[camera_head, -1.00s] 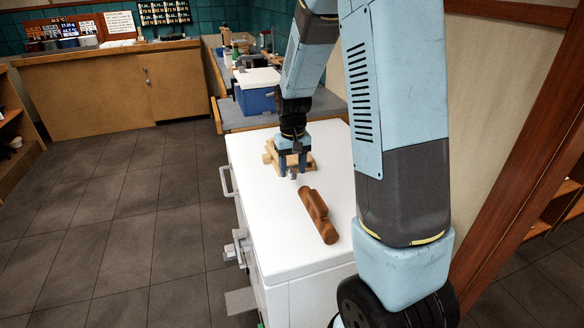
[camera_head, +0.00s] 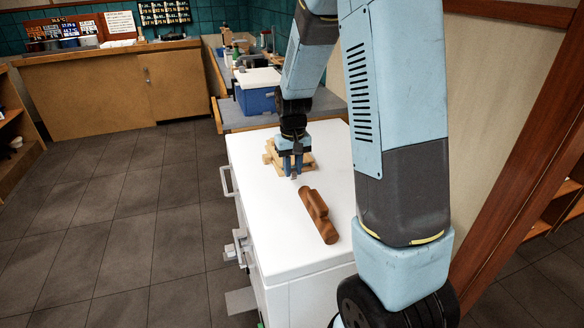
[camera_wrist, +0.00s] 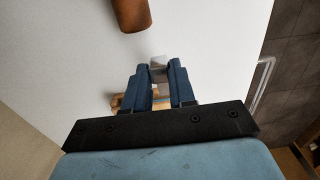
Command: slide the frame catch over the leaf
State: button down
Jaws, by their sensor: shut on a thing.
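A pale wooden frame (camera_head: 270,156) lies on the white chest top, partly hidden under my gripper. In the wrist view only bits of its wood (camera_wrist: 124,102) show beside and between the fingers. My gripper (camera_head: 292,172) points down at the frame's near side. In the wrist view my gripper (camera_wrist: 160,72) has its blue fingers close together on a small grey piece (camera_wrist: 158,62), which looks like the catch. The leaf cannot be made out.
A brown wooden tool (camera_head: 318,215) lies on the white chest (camera_head: 270,240), nearer than the frame; its end also shows in the wrist view (camera_wrist: 131,14). Handles stick out on the chest's left side. A blue cooler (camera_head: 256,98) stands behind.

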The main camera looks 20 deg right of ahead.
jog(key=shift+w, duration=2.45)
jog(key=c, duration=0.9)
grip_release()
jog(key=shift+r, duration=0.1)
notch_tip(320, 180, up, 14)
jog(key=shift+f, duration=0.25)
